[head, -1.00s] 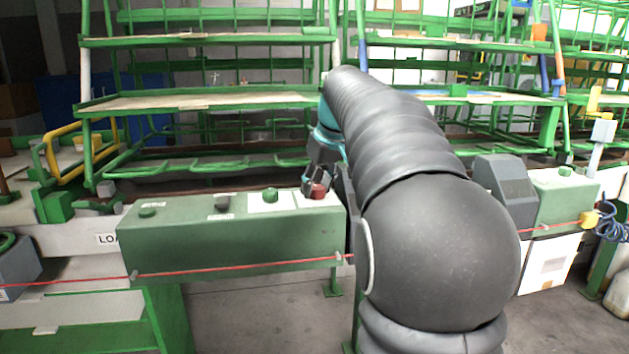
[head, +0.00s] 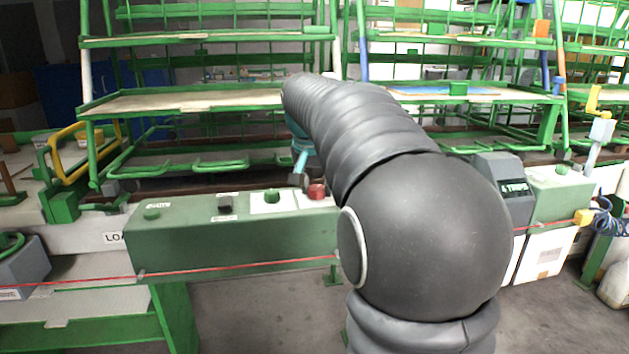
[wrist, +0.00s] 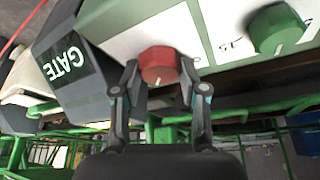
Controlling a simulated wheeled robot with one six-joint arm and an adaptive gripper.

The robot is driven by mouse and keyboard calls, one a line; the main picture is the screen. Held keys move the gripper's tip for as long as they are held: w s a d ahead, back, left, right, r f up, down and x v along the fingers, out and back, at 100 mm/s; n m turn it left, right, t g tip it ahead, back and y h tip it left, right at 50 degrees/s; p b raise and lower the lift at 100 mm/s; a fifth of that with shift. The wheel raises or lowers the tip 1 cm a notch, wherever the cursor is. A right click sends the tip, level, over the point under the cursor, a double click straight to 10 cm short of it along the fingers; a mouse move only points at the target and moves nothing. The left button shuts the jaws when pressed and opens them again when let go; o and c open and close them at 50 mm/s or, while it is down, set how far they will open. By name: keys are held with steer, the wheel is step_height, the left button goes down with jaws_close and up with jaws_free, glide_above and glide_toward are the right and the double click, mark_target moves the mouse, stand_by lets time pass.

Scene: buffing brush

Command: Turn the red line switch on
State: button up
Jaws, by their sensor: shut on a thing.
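The red line switch (head: 317,191) is a round red knob at the right end of the green control box, beside my arm. In the wrist view, the red knob (wrist: 158,63) stands on a white plate, with a small pale mark on its lower side. My gripper (wrist: 159,72) has one finger on each side of the knob and is shut on it. In the head view, my gripper (head: 302,181) shows only partly, just left of the knob; my arm hides the rest.
A green knob (head: 272,196) and a dark switch (head: 225,203) sit on the same green box (head: 220,240). A grey box (head: 505,188) with a dark lettered face is to the right. A red cord (head: 230,268) runs along the front. Green racks (head: 200,102) stand behind.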

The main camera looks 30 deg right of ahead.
steer(key=shift+a+r+m, duration=0.1)
steer(key=shift+m, duration=0.5)
steer(key=shift+w, duration=0.1)
steer(key=o, duration=1.1)
steer(key=shift+a, duration=0.15)
steer(key=shift+o, duration=0.2)
steer(key=v, duration=1.2)
steer(key=shift+a, duration=0.1)
